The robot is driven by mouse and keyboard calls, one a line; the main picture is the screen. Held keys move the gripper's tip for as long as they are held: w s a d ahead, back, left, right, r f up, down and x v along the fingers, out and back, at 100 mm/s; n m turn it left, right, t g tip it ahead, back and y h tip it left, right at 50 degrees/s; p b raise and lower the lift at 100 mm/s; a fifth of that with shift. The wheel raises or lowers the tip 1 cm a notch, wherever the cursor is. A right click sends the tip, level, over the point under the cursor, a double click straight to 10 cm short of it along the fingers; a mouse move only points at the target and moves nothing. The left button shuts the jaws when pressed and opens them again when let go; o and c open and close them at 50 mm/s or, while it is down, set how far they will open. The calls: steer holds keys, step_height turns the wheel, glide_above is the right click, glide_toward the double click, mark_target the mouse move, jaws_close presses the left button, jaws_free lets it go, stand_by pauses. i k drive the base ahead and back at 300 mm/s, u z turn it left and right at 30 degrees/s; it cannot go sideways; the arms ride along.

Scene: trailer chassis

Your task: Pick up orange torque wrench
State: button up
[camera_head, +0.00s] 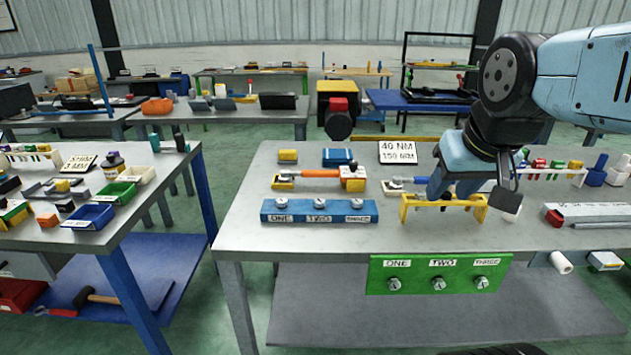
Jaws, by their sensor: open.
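The orange torque wrench (318,173) lies lengthwise on the grey workbench (245,222), left of centre. Its orange handle is in the middle, with a yellow block (352,179) at its right end and a yellow piece (285,180) at its left end. My gripper (475,188) hangs from the upper right, well to the right of the wrench and apart from it. It is open and near a yellow rack (442,200). A second wrench (402,184) lies behind the rack, partly hidden by my gripper.
A blue block marked ONE, TWO, THREE (320,211) stands in front of the orange wrench. A 40 NM/150 MM sign (397,152) and a blue box (338,157) are behind. A green bolt panel (438,275) hangs at the bench front. Another bench (150,215) stands left.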

mark_target(344, 174)
steer(key=z, duration=0.2)
steer(key=i, duration=0.85)
steer(key=u, duration=0.1)
